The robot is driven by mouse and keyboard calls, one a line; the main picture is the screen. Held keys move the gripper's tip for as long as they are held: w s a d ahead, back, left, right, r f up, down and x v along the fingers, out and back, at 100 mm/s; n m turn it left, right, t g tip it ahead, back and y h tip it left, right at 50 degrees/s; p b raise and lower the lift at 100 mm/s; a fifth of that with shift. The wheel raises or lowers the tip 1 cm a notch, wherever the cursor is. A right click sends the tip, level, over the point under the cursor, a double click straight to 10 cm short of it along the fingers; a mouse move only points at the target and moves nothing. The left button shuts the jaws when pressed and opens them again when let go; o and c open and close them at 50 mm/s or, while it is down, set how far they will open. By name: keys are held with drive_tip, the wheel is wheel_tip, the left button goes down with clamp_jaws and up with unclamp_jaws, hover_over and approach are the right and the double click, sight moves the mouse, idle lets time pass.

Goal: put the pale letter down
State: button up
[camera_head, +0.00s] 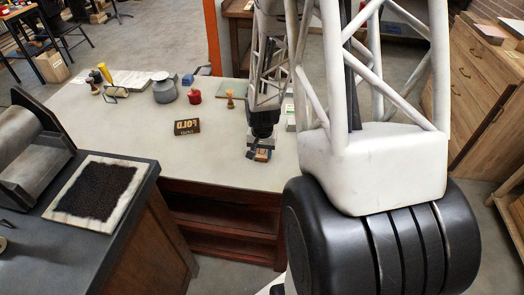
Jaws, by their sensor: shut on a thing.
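My gripper (260,151) points down over the pale worktable (150,160), right of its middle and close to its front edge. It is shut on a small tan and bluish piece (263,156), likely the pale letter. The piece is too small and too covered by the fingers to show its shape. I cannot tell whether it touches the tabletop.
A dark block reading "FOLD" (187,127) stands left of my gripper. Behind it are a grey pot (164,90), a red object (195,96) and a wooden-handled stamp (230,100). A press (30,145) and an ink slab (97,192) occupy the left counter. The table's front left is clear.

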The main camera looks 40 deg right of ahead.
sight(262, 152)
drive_tip(key=o, duration=0.9)
drive_tip(key=shift+r, duration=6.15)
